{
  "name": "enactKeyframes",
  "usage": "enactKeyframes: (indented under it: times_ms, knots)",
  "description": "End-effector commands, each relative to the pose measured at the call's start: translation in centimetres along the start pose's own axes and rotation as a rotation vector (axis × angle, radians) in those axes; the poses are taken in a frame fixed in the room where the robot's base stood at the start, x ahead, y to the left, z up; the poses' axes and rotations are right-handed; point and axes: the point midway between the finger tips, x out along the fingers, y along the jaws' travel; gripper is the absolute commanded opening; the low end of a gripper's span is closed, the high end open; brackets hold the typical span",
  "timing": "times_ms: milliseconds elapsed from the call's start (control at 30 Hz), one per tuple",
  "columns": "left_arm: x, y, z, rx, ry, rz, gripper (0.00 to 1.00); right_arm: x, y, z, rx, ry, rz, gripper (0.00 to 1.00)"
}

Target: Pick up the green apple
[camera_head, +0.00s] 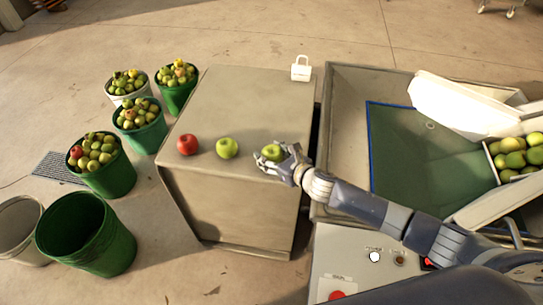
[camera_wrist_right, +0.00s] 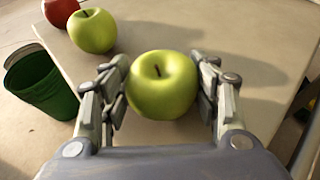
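A green apple (camera_head: 271,153) is at the right side of the top of a grey-beige box-shaped stand (camera_head: 240,105). My right gripper (camera_head: 280,155) is at this apple, its arm coming in from the right. In the right wrist view the same apple (camera_wrist_right: 162,85) is between the two fingers (camera_wrist_right: 161,90), one on each side and very close to it. I cannot tell whether both fingers press on it. A second green apple (camera_head: 227,148) stands to its left, and a red apple (camera_head: 187,145) further left. My left gripper is not in view.
A white padlock-shaped object (camera_head: 301,68) is at the stand's back right corner. Fruit-filled buckets (camera_head: 110,178) and an empty green bucket (camera_head: 88,235) stand on the floor at left. A large bin (camera_head: 345,110) stands at right, with a control panel (camera_head: 340,262) in front.

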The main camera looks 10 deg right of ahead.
Motion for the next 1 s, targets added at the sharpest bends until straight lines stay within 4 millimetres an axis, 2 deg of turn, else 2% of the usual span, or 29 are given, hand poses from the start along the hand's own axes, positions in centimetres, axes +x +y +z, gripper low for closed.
enactKeyframes:
  times_ms: [33,67,100,467,667,767,800,1000]
  knots:
    - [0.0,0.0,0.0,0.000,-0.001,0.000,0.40,0.0,0.0,0.0,0.000,0.000,0.000,0.35]
    - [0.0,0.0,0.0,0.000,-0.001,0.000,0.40,0.0,0.0,0.0,0.000,0.000,0.000,0.28]
    - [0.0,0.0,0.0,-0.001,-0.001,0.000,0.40,0.0,0.0,0.0,0.000,0.000,0.000,0.28]
    - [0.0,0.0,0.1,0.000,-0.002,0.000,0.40,-0.1,0.0,0.3,-0.001,-0.002,0.000,0.27]
    - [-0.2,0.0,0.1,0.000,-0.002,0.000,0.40,-0.8,-0.1,2.1,-0.003,-0.003,0.000,0.27]
    - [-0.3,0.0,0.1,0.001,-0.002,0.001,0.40,-1.5,-0.1,3.9,-0.006,-0.005,0.000,0.27]
    - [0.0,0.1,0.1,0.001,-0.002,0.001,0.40,-2.2,0.2,2.8,-0.001,0.002,0.002,0.27]
    - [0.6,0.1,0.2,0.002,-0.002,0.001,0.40,-6.1,1.3,1.5,-0.001,0.002,0.002,0.27]
